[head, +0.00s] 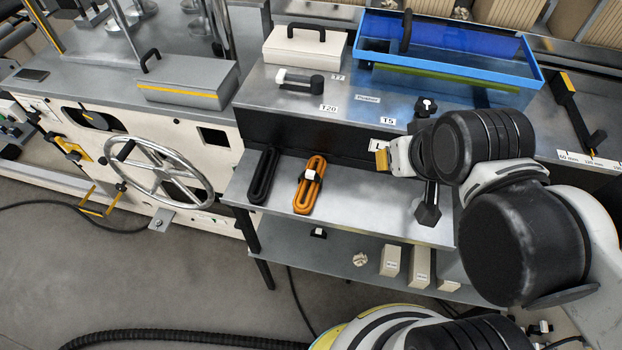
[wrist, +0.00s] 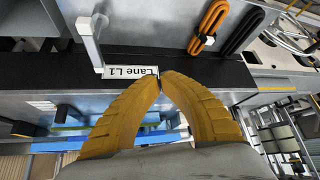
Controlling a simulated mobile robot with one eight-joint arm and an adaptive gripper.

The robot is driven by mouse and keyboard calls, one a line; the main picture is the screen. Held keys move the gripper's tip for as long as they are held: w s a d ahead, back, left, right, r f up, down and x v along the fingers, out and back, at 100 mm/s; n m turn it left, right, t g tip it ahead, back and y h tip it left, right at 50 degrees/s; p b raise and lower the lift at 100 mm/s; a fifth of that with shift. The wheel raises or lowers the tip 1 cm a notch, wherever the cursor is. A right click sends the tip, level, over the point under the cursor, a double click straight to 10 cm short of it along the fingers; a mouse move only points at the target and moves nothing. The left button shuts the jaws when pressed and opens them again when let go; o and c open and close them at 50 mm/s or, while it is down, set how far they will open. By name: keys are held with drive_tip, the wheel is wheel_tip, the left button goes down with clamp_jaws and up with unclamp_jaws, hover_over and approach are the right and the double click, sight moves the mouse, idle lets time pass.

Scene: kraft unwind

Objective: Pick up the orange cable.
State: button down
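The orange cable (head: 301,197) is a coiled, elongated bundle with a white and black tie around its middle. It lies on the grey metal shelf (head: 375,215) in the head view, to the left of my gripper. It also shows at the top of the wrist view (wrist: 221,14), apart from my fingers. My gripper (head: 382,158) is to the right of the cable, in front of the label on the dark panel. In the wrist view its yellow fingers (wrist: 162,76) meet at the tips, with nothing held between them.
A similar black cable (head: 262,176) lies just left of the orange one. A dark, dumbbell-like tool (head: 429,207) stands at the shelf's right. A worktop with a blue tray (head: 450,64) rises behind. Small boxes (head: 390,261) stand on the lower shelf. A handwheel (head: 160,172) is at left.

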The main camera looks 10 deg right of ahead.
idle(0.3)
drive_tip(key=c, duration=1.1)
unclamp_jaws()
drive_tip(key=shift+w+a, duration=0.15)
drive_tip(key=shift+a, duration=0.05)
drive_tip(key=shift+c, duration=0.2)
drive_tip(key=o, duration=0.5)
drive_tip(key=w+a+g+p, duration=0.1)
drive_tip(key=a, duration=0.1)
drive_tip(key=w+a+m+g, duration=0.1)
drive_tip(key=w, duration=0.1)
drive_tip(key=shift+w+a+y+p, duration=0.1)
drive_tip(key=shift+a+y+p, duration=0.2)
drive_tip(key=shift+a+p, duration=0.1)
drive_tip(key=m+g, duration=0.4)
drive_tip(key=g, duration=0.1)
hover_over(306, 190)
drive_tip(key=f, duration=1.3)
drive_tip(key=shift+d+f, duration=0.1)
drive_tip(key=shift+d, duration=0.2)
drive_tip(key=f, duration=0.2)
drive_tip(key=f+b, duration=0.1)
drive_tip(key=f, duration=0.1)
drive_tip(key=f+b, duration=0.1)
drive_tip(key=f, duration=0.1)
drive_tip(key=shift+a, duration=0.25)
drive_tip(key=shift+r, duration=0.1)
